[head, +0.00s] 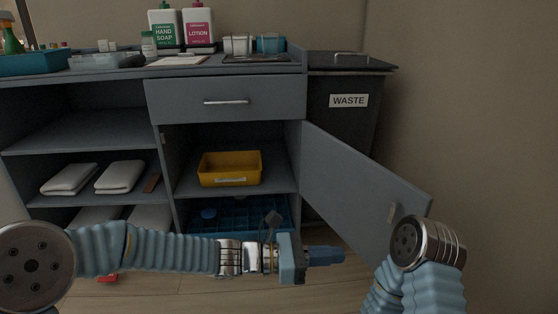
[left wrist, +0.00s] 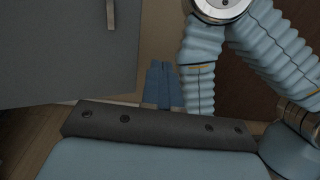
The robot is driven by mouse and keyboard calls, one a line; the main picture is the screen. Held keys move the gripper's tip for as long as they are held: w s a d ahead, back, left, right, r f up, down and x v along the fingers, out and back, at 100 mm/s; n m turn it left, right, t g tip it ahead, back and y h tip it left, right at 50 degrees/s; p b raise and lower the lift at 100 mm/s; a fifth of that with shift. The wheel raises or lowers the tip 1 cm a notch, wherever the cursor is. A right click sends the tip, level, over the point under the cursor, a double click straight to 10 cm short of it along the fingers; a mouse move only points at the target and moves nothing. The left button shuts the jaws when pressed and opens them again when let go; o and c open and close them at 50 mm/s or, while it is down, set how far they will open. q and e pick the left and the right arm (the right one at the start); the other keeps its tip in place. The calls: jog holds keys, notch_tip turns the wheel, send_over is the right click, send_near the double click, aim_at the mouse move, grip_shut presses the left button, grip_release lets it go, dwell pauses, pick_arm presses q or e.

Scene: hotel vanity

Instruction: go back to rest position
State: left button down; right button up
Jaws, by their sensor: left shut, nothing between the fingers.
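My left arm reaches across the lower part of the head view from the left. My left gripper (head: 326,256) is shut and empty, pointing right, in front of the open cabinet and the lower edge of its door. Its closed blue fingers also show in the left wrist view (left wrist: 160,84). My right arm (head: 424,262) is at the lower right of the head view, bent close to the cabinet door. It also shows in the left wrist view, just right of the left fingers. The right gripper is not seen in either view.
The grey cabinet door (head: 360,185) stands open toward my right arm. Inside are a yellow bin (head: 230,168) and a blue divided tray (head: 245,213). A closed drawer (head: 226,101) is above. The waste bin (head: 345,120) stands at the right. Folded towels (head: 120,176) lie on the left shelf.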

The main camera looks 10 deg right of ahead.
pick_arm(q)
jog(key=s+a+f+m+y, duration=0.1)
jog(key=a+f+y, duration=0.25)
jog(key=f, duration=0.35)
jog(key=s+a+f+m+y+p, duration=0.15)
jog(key=a+f, duration=0.25)
jog(key=f, duration=0.4)
jog(key=s+a+f+m+y, duration=0.1)
jog(key=a+f+m+y, duration=0.15)
jog(key=f, duration=0.45)
jog(key=s+a+f+m+t+y, duration=0.1)
jog(key=s+a+f+m+y, duration=0.2)
jog(key=a+f, duration=0.5)
jog(key=s+a+f+m+y+p, duration=0.1)
jog(key=s+a+f+m+y, duration=0.2)
jog(key=a, duration=0.7)
notch_tip(320, 180, down, 5)
jog(key=s+m, duration=0.2)
jog(key=m, duration=0.2)
jog(key=shift+s+a+t, duration=0.15)
jog(key=shift+s+t, duration=0.15)
jog(key=shift+t, duration=0.1)
